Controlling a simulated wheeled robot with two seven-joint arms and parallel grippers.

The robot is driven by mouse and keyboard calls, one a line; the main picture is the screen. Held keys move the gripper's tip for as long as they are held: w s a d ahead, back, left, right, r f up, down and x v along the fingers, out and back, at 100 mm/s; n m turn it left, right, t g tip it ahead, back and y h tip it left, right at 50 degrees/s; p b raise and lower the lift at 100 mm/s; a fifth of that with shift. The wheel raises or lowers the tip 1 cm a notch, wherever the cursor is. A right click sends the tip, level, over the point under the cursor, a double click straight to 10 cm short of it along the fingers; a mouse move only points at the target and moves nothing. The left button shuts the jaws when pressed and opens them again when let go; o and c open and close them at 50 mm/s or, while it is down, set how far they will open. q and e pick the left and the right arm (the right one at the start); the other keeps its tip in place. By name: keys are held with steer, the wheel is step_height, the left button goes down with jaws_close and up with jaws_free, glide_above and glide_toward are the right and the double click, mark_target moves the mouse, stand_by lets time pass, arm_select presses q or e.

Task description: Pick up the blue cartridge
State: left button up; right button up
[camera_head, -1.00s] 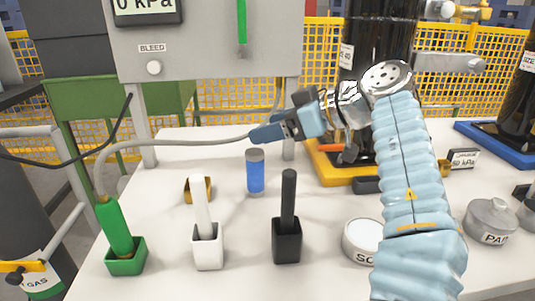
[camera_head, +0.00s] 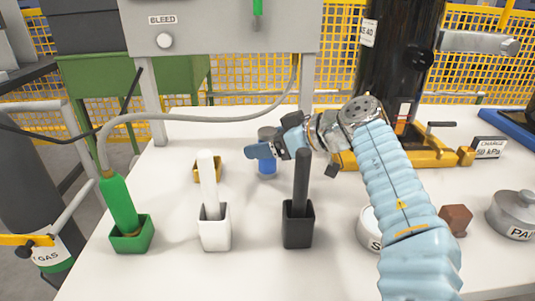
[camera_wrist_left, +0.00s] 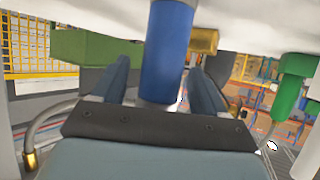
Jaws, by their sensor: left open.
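The blue cartridge (camera_head: 267,169) stands upright on the white table, with a grey top, partly hidden by my left gripper (camera_head: 263,148) in the head view. In the left wrist view, which looks upside down, the cartridge (camera_wrist_left: 165,50) sits between the two fingers of the left gripper (camera_wrist_left: 160,70). The fingers are open, one on each side of it. Whether either finger touches it I cannot tell. My right gripper does not show.
Green (camera_head: 132,236), white (camera_head: 215,235) and black (camera_head: 298,230) holders with upright tools stand in front. A small yellow block (camera_head: 203,175) lies left of the cartridge. A hose (camera_head: 200,118) passes behind. A yellow-based machine (camera_head: 400,155) and lidded pot (camera_head: 517,212) stand right.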

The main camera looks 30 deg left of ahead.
arm_select(q)
steer(key=shift+x, duration=0.9)
steer(key=c, duration=1.1)
steer(key=shift+c, duration=0.2)
